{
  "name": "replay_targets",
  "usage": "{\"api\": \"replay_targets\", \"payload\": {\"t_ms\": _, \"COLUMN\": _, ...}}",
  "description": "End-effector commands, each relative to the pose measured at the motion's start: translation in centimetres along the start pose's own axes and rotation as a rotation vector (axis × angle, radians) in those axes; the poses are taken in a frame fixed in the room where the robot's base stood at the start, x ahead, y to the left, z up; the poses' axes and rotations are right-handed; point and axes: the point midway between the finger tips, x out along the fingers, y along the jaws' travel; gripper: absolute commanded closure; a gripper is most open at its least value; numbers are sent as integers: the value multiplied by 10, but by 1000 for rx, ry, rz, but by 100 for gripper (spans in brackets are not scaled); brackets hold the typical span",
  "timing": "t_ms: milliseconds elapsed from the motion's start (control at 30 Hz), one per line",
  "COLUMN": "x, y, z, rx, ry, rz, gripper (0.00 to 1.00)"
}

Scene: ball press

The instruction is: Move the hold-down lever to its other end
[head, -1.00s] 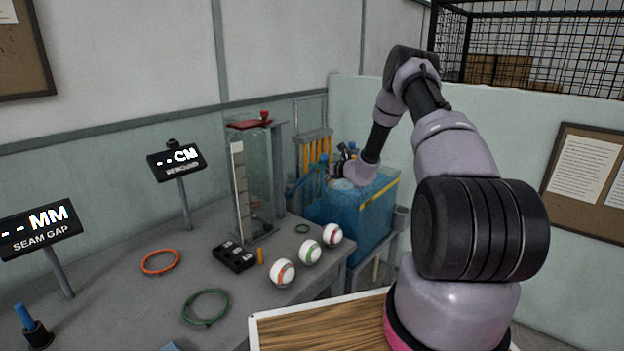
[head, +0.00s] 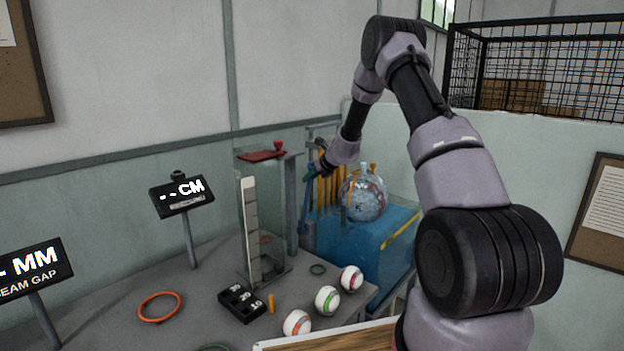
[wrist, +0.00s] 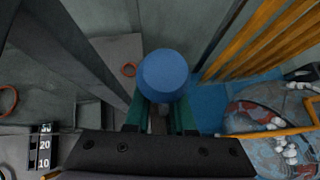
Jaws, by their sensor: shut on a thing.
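The hold-down lever (head: 304,208) shows in the head view as a blue bar standing nearly upright at the left side of the blue tank (head: 345,250). My gripper (head: 311,168) is at its upper end. In the wrist view, the lever's round blue knob (wrist: 165,75) sits between the two green fingers of my gripper (wrist: 161,108), which are shut on it. The fingers hide the lower part of the knob. The lever's pivot cannot be made out.
A grey post stand with a red plate (head: 262,155) and scale strip (head: 250,230) is close left of the lever. Several balls, a black weight block (head: 241,303) and rings lie on the grey table.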

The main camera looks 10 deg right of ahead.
Motion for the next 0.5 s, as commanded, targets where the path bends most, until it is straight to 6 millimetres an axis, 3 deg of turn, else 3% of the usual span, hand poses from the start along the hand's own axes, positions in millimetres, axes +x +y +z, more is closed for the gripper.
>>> {"api": "replay_targets", "payload": {"t_ms": 300, "x": 0, "y": -1, "z": -1, "rx": 0, "ry": 3, "rz": -2, "gripper": 100}}
{"api": "replay_targets", "payload": {"t_ms": 333, "x": 0, "y": -1, "z": -1, "rx": 0, "ry": 3, "rz": -2, "gripper": 74}}
{"api": "replay_targets", "payload": {"t_ms": 400, "x": 0, "y": -1, "z": -2, "rx": 0, "ry": 3, "rz": -2, "gripper": 48}}
{"api": "replay_targets", "payload": {"t_ms": 500, "x": 0, "y": 0, "z": -1, "rx": 0, "ry": 3, "rz": -1, "gripper": 48}}
